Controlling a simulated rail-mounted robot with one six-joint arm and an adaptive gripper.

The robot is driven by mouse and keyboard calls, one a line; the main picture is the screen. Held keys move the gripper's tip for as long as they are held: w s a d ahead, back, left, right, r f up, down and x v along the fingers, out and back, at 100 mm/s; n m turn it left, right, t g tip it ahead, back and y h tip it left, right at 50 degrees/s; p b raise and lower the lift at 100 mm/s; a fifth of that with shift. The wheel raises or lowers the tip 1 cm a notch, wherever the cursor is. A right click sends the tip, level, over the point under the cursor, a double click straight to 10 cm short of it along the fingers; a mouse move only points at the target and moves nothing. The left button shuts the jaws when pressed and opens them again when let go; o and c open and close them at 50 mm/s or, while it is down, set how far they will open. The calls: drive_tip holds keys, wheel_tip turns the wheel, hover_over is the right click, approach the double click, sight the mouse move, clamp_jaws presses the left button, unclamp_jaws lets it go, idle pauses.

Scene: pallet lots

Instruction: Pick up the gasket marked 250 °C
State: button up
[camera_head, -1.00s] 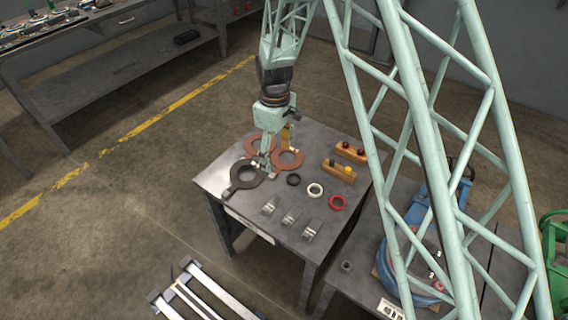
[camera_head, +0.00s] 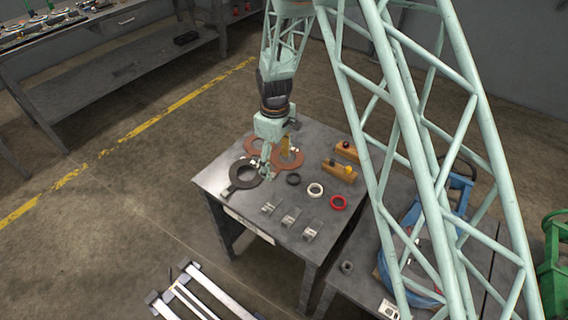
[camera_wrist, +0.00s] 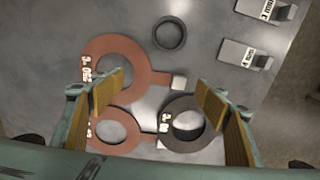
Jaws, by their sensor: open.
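A red-brown flat ring gasket (camera_wrist: 141,56) lies on the table, with a pale tag on its left that appears to read 250 °C upside down. It also shows in the head view (camera_head: 297,161), partly behind my gripper. A second red-brown gasket (camera_wrist: 125,143) lies below it in the wrist view; its tag is mostly hidden by my left finger. A dark grey gasket (camera_wrist: 183,145) lies to the right of that, its tag hard to read.
A small black ring (camera_wrist: 184,35) lies close to the marked gasket. White (camera_head: 315,196) and red (camera_head: 338,209) rings, several grey metal blocks (camera_head: 290,217) and two orange blocks with knobs (camera_head: 337,171) stand on the same table. A second table (camera_head: 340,290) stands at the right.

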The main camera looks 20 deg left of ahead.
drive_tip(key=shift+f, duration=0.85)
drive_tip(key=shift+c, duration=0.5)
clamp_jaws()
